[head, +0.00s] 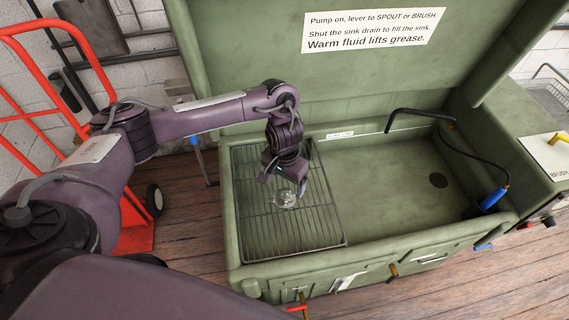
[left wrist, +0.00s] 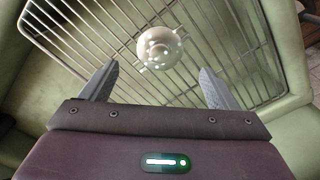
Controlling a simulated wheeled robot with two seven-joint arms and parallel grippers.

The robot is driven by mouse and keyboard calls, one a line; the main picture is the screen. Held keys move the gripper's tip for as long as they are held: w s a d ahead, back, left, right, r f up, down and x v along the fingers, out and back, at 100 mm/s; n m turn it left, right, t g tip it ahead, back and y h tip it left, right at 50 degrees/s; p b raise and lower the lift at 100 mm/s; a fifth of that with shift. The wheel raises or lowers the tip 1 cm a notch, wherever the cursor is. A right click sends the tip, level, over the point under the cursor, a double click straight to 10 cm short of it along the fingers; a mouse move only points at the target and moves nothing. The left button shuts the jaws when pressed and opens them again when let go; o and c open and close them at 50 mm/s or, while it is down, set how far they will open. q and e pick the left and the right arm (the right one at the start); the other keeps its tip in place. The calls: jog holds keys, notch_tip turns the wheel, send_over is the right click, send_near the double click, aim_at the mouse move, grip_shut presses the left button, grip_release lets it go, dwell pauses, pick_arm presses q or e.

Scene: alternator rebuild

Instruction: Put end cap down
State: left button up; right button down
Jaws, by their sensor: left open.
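The end cap (head: 286,198) is a small pale metal, rounded piece with holes. It rests on the wire rack (head: 262,242) at the left of the green sink. In the left wrist view the end cap (left wrist: 160,47) lies on the rack bars, beyond the fingertips and between their lines. My left gripper (head: 287,182) points down just above the end cap in the head view. In the left wrist view its two fingers (left wrist: 158,80) are spread wide with nothing between them. My right gripper is not in view.
A red hand truck (head: 137,226) stands left.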

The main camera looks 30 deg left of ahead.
aim_at(285, 195)
pick_arm(q)
notch_tip(285, 195, up, 7)
jog(key=p, duration=0.1)
jog(key=shift+f+p, duration=0.2)
jog(key=shift+p, duration=0.1)
dwell(0.4)
